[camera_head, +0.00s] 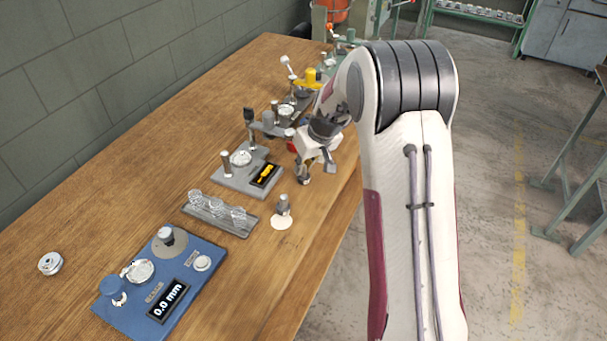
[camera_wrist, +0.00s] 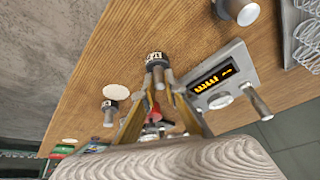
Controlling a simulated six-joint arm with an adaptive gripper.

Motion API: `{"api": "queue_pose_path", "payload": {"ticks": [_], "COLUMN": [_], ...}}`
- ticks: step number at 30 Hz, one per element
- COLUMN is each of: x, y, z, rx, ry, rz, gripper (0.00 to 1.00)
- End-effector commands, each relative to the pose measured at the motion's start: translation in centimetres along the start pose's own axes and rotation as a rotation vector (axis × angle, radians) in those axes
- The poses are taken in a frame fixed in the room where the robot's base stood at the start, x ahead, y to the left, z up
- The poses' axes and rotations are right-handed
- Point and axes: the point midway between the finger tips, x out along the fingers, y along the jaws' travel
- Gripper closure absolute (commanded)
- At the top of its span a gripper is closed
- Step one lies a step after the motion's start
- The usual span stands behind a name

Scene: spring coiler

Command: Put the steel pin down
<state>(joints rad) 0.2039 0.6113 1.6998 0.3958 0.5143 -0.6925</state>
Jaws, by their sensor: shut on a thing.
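My gripper (camera_head: 312,168) is over the table, right of the grey station with the yellow display. It also shows in the wrist view (camera_wrist: 158,85), with its fingertips shut on a steel pin (camera_wrist: 155,58) that has a dark, labelled end. In the head view a small dark end (camera_head: 303,180) shows below the fingers. I cannot tell whether it touches the table. A bare white disc (camera_wrist: 116,92) lies on the wood, with another dark-capped pin (camera_wrist: 110,112) beside it.
A similar capped pin (camera_head: 283,205) stands by a white disc (camera_head: 281,223) near the spring rack (camera_head: 218,216). The grey station (camera_head: 240,180) is close to my gripper. A blue gauge (camera_head: 150,285) reads 0.0 mm. Open wood (camera_head: 265,275) lies at the front right.

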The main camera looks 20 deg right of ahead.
Motion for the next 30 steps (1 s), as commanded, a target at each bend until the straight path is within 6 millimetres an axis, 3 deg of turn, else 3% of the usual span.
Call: {"api": "queue_pose_path", "payload": {"ticks": [11,30], "x": [-1.1,-8.6], "y": [0.0,-0.5], "z": [-0.6,-3.6], "rx": [-0.002,0.000], "ry": [0.002,0.002], "rz": [0.001,-0.001], "gripper": [1.00,1.00]}}
